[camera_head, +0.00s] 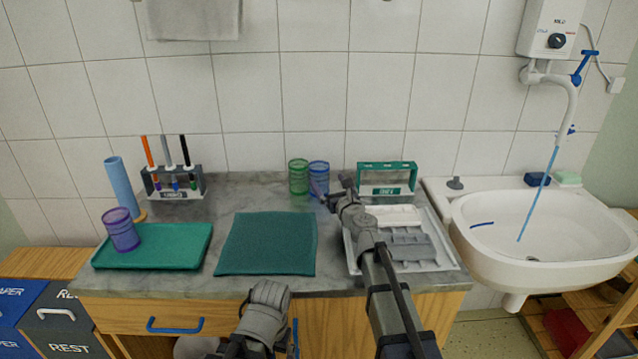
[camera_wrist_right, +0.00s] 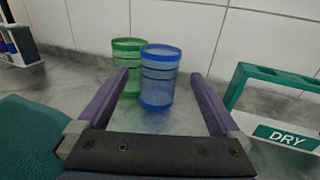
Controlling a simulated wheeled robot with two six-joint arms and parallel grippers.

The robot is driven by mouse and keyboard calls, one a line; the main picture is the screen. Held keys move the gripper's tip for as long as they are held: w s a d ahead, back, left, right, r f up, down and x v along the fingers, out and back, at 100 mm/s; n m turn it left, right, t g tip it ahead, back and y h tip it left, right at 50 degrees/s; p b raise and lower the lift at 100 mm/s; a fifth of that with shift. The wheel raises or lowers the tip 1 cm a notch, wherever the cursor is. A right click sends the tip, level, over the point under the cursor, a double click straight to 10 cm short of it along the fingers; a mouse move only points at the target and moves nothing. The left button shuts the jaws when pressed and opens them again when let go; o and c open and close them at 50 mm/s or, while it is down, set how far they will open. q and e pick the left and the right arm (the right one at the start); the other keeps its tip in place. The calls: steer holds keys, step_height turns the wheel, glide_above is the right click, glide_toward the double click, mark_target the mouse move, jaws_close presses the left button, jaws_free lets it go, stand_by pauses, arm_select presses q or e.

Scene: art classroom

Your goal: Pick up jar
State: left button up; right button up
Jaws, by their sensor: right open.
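A blue see-through jar (camera_head: 318,176) stands upright at the back of the counter, beside a green see-through jar (camera_head: 298,177). A purple jar (camera_head: 121,230) stands on the green tray at the left. My right gripper (camera_head: 328,188) is open in front of the blue jar and partly covers it. In the right wrist view the blue jar (camera_wrist_right: 159,85) appears between the two spread fingers (camera_wrist_right: 159,82), apart from both. The green jar (camera_wrist_right: 128,62) is behind it to the left. My left arm (camera_head: 265,308) shows low in the middle, its fingers not distinguishable.
A green rack (camera_head: 387,166) marked DRY stands right of the jars; it also shows in the wrist view (camera_wrist_right: 240,90). A pale tray (camera_head: 436,226) lies in front of it. A teal mat (camera_head: 267,262), green tray (camera_head: 190,240) and marker rack (camera_head: 190,193) are left. A sink (camera_head: 545,265) is right.

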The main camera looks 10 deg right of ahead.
mark_target(323, 176)
steer(key=shift+x, duration=2.6)
steer(key=shift+c, duration=0.2)
steer(key=c, duration=1.2)
